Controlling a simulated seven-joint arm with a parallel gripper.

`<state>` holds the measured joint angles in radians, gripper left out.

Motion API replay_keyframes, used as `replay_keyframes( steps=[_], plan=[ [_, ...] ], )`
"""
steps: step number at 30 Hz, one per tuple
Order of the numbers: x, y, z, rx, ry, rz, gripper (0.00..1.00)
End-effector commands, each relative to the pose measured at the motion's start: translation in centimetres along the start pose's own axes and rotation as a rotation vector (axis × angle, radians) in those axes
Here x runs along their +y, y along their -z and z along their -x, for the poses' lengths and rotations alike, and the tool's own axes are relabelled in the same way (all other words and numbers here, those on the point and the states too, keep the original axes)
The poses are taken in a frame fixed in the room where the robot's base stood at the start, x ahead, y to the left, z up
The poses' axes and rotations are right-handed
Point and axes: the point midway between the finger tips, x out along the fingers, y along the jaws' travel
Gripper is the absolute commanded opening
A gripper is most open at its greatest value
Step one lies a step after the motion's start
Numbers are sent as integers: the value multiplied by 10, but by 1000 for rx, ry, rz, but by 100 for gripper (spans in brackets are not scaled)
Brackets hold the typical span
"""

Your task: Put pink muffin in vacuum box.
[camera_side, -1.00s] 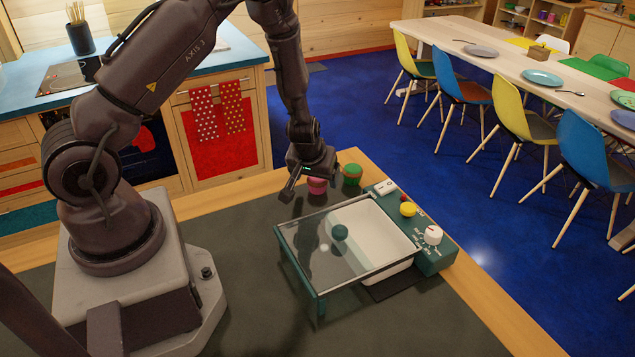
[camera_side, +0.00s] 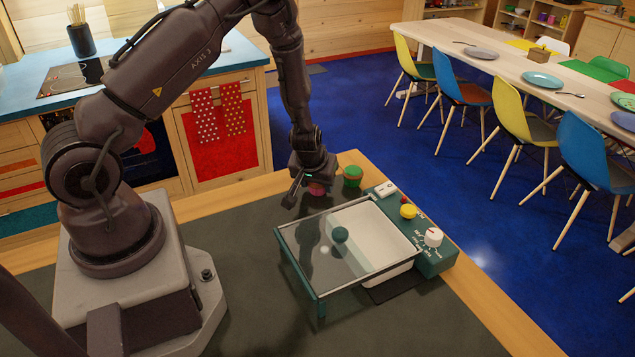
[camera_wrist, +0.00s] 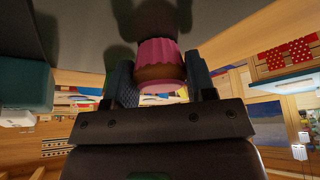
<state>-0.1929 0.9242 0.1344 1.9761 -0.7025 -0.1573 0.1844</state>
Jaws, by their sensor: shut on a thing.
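The pink muffin (camera_side: 317,190) is at the back of the dark work surface, left of the green-and-brown muffin (camera_side: 352,176). My gripper (camera_side: 305,192) points down over it, with its fingers shut on it. In the wrist view, the pink ribbed muffin (camera_wrist: 158,62) is between the two fingers (camera_wrist: 160,88), with a shadow on the surface beside it. I cannot tell whether it is lifted. The vacuum box (camera_side: 436,262) is teal, with a white chamber (camera_side: 385,235) and a glass lid (camera_side: 310,245) with a round teal knob. The pane extends left of the chamber.
The box's control panel, at its right, has a yellow button (camera_side: 408,211) and a white dial (camera_side: 433,236). The dark surface in front of the box is clear. A stove counter (camera_side: 215,50) and a dining table (camera_side: 500,62) with chairs stand farther off.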

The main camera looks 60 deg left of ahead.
Motion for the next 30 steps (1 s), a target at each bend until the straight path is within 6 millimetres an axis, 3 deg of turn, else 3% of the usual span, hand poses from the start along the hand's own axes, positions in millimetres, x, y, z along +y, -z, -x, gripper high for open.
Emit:
replay_keyframes(
  steps=[5,14,30],
  plan=[
    [1,8,16,4,-1,-2,27],
    [2,32,71,4,-3,-2,27],
    [2,62,138,3,-4,-2,27]
  ],
)
